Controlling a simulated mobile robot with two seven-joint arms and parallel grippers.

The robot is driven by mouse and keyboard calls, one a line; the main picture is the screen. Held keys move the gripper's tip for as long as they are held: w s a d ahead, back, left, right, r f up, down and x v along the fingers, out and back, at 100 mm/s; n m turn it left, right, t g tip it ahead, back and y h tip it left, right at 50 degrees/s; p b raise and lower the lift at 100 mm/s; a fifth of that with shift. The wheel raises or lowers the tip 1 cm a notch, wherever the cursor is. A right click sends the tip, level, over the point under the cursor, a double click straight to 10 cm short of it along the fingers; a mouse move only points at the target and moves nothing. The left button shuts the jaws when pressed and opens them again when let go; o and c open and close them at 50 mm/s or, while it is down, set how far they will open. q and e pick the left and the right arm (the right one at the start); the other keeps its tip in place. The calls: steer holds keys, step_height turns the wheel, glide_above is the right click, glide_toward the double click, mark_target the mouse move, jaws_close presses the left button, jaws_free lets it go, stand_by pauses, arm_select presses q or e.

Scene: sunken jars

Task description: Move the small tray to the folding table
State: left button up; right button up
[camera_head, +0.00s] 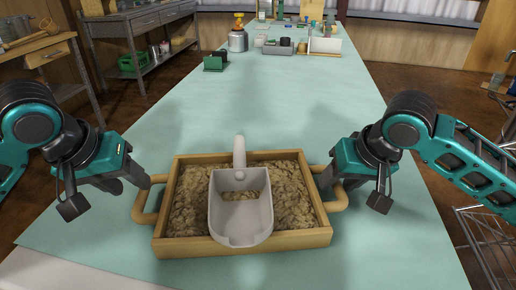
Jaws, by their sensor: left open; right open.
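The small tray (292,241) is a wooden box with a looped handle on each side. It stands on the long table with a pale green top, close in front of me. It is filled with a brown, crumbly material (187,200). A white scoop (240,205) lies on the fill, its handle pointing away from me. My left gripper (146,186) is open at the tray's left handle (143,206). My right gripper (324,186) is open at the right handle (338,198). I cannot tell if the fingers touch the handles. No folding table can be clearly identified.
The table top (250,100) is clear beyond the tray up to a green box (215,61), a metal canister (238,40) and several small items at the far end. A metal shelf unit (145,40) stands at the left. A wire rack (485,240) is at the lower right.

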steer(key=shift+r, duration=0.15)
arm_select(q)
steer(key=v, duration=0.7)
steer(key=shift+r, duration=0.2)
arm_select(e)
steer(key=v, duration=1.1)
steer(key=shift+s+r, duration=0.25)
steer(key=shift+r, duration=0.05)
arm_select(q)
steer(key=shift+s, duration=0.1)
arm_select(e)
steer(key=shift+d, duration=0.1)
